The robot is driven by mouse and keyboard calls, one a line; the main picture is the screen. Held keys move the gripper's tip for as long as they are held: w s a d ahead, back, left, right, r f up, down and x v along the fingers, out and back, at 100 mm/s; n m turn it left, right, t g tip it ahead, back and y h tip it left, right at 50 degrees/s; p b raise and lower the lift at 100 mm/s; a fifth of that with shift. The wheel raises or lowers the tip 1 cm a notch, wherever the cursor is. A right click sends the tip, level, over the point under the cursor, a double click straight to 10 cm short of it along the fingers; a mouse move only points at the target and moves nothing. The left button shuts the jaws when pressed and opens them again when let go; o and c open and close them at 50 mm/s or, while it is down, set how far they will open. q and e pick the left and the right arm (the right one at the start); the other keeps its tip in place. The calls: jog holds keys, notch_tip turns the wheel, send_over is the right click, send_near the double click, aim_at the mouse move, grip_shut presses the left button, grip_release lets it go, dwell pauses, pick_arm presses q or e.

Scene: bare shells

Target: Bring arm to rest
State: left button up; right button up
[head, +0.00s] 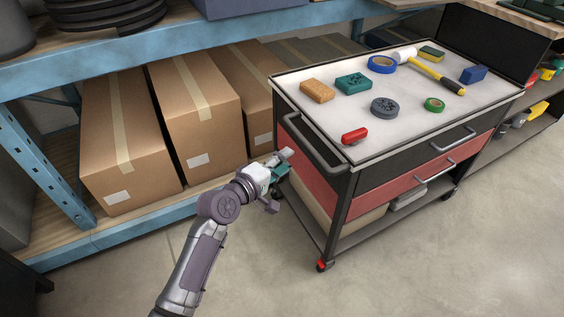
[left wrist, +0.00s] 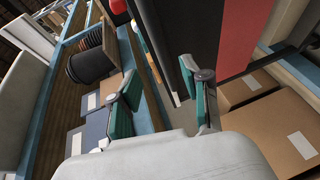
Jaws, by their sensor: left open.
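My left arm comes in from the bottom of the head view. Its left gripper (head: 280,168) is beside the left end of the tool cart (head: 345,152), below the cart's top, in front of the shelf boxes. In the left wrist view the gripper's two teal-padded fingers (left wrist: 163,108) stand apart with nothing between them. The dark and red side of the cart shows close beyond the fingers in that view. Whether the gripper touches the cart I cannot tell. My right gripper is in neither view.
Cardboard boxes (head: 195,110) stand on a blue-framed shelf (head: 150,228) behind the arm. The cart top holds a red object (head: 354,136), an orange block (head: 317,91), a hammer (head: 438,77), tape rolls and other small things. The floor (head: 440,260) in front of the cart is clear.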

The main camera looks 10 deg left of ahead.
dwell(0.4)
pick_arm(q)
jog(key=s+a+f+m+g+y, duration=0.2)
jog(key=s+f, duration=0.2)
jog(key=f, duration=0.4)
jog(key=s+a+f+m+g+y, duration=0.1)
jog(key=s+f+g, duration=0.15)
jog(key=f, duration=0.55)
jog(key=s+a+f+m+g+y, duration=0.2)
jog(key=s+a+f+m, duration=0.2)
jog(key=s+f, duration=0.6)
jog(key=s+a+f+m+g+y, duration=0.2)
jog(key=s+a+f+m+g, duration=0.15)
jog(key=s+f, duration=0.65)
jog(key=s+a+f+m+g+y+p, duration=0.1)
jog(key=s+a+p, duration=0.2)
jog(key=s+p, duration=0.4)
jog(key=s+a+f+m+g+p, duration=0.1)
jog(key=s+a+p, duration=0.2)
jog(key=s+p, duration=0.5)
jog(key=s, duration=1)
jog(key=shift+s+a+y+p, duration=0.15)
jog(key=shift+a+y+p, duration=0.15)
jog(key=shift+a+y, duration=0.1)
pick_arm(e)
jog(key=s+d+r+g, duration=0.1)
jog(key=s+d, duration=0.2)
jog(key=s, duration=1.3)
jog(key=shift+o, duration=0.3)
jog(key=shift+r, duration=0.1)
